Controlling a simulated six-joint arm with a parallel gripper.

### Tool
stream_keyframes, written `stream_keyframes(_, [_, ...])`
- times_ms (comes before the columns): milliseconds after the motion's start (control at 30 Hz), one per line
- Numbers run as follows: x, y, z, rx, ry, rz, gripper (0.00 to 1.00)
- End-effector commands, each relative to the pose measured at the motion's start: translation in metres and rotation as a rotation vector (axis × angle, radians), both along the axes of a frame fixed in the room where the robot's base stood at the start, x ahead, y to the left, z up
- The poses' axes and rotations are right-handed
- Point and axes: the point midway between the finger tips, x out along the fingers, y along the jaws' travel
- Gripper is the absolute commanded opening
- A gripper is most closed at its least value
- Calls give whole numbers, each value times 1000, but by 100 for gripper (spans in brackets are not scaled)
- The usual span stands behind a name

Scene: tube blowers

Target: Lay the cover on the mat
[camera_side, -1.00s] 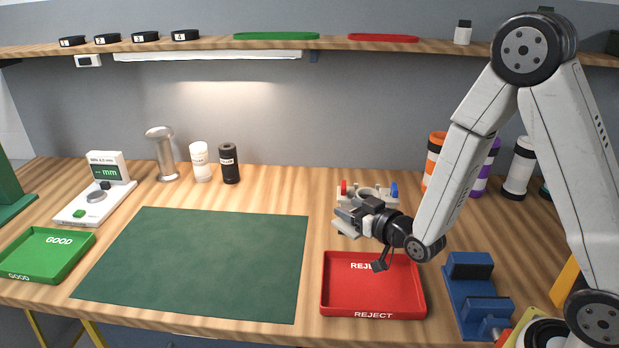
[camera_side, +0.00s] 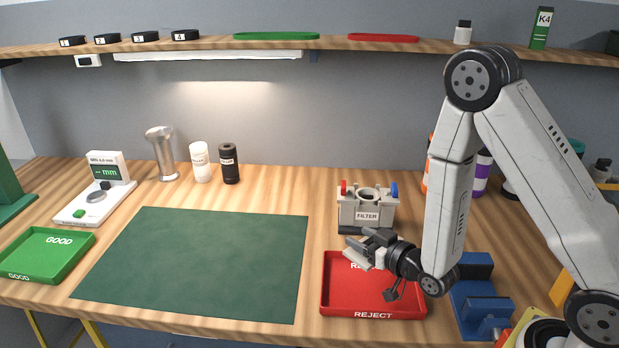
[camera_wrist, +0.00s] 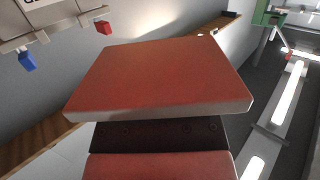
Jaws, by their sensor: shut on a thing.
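My gripper (camera_side: 364,246) is shut on a pale, flat cover (camera_side: 357,257), above the back left part of the red reject tray. In the wrist view the cover (camera_wrist: 160,80) seems to be the broad plate with a reddish face and pale edge. The filter unit (camera_side: 367,215) stands just behind my gripper, with a red knob, a blue knob and a round opening on top. The dark green mat (camera_side: 200,262) lies flat and bare on the bench, left of my gripper.
The red reject tray (camera_side: 372,311) is empty below my gripper. A blue vise (camera_side: 484,307) stands to its right. The green good tray (camera_side: 45,270) and a gauge (camera_side: 95,203) are left of the mat. A metal stand and two bottles (camera_side: 201,163) stand behind it.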

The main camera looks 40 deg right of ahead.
Motion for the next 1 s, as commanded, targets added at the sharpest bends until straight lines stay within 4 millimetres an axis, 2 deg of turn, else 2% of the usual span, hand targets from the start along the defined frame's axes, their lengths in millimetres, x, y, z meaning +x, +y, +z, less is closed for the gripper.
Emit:
stream_keyframes(667, [1, -3, 2, 0, -3, -16, 0])
stream_keyframes(867, [7, -15, 12, 0, -4, -75, 0])
stream_keyframes(1000, [14, -31, 26, 0, -7, -152, 0])
